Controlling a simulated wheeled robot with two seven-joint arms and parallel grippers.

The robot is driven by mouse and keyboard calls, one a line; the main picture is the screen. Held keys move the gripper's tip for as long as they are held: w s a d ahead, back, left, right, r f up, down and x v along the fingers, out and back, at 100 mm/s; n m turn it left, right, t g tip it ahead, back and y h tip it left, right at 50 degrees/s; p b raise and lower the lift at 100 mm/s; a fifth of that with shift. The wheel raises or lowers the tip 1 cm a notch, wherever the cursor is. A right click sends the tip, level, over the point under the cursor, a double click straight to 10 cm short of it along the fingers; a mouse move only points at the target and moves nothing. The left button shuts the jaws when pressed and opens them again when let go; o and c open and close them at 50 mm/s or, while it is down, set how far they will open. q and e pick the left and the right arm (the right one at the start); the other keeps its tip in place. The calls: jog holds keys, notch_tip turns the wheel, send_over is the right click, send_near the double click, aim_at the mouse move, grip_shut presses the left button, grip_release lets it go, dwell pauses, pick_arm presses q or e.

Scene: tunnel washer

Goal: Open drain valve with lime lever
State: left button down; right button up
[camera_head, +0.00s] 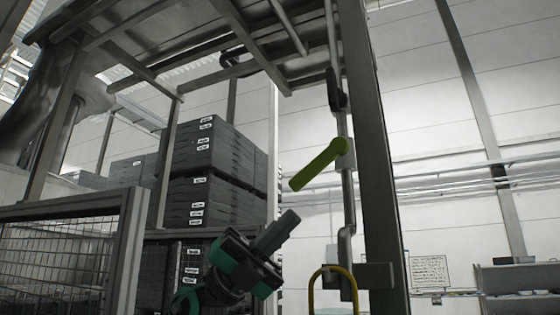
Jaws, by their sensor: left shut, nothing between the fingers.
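The lime lever (318,166) sits on a vertical grey pipe (347,195) beside a dark steel post. It slants down and to the left from its pivot on the pipe. My left gripper (289,217) is below and left of the lever, pointing up and to the right. Its dark fingers are shut with nothing between them, and there is a visible gap between them and the lever in the picture. My right gripper is not in view.
A dark steel post (385,190) stands just right of the pipe. A yellow hoop (333,275) is at the pipe's foot. Stacked dark crates (215,150) and a mesh fence (60,260) are at left. A steel frame hangs overhead.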

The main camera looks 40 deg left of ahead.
aim_at(317, 166)
pick_arm(q)
jog(key=s+a+r+n+g+y+p, duration=0.15)
jog(key=a+r+n+p, duration=0.3)
jog(key=n, duration=0.85)
jog(key=s+a+r+n+y+p, duration=0.2)
jog(key=a+r+n+p, duration=0.3)
jog(key=n, duration=0.8)
jog(key=w+d+f+p, duration=0.1)
jog(key=w+d+p, duration=0.1)
jog(key=d+p, duration=0.4)
jog(key=d, duration=0.4)
jog(key=shift+w+p, duration=0.3)
jog(key=shift+p, duration=0.05)
jog(key=shift+d, duration=0.1)
jog(key=shift+f, duration=0.1)
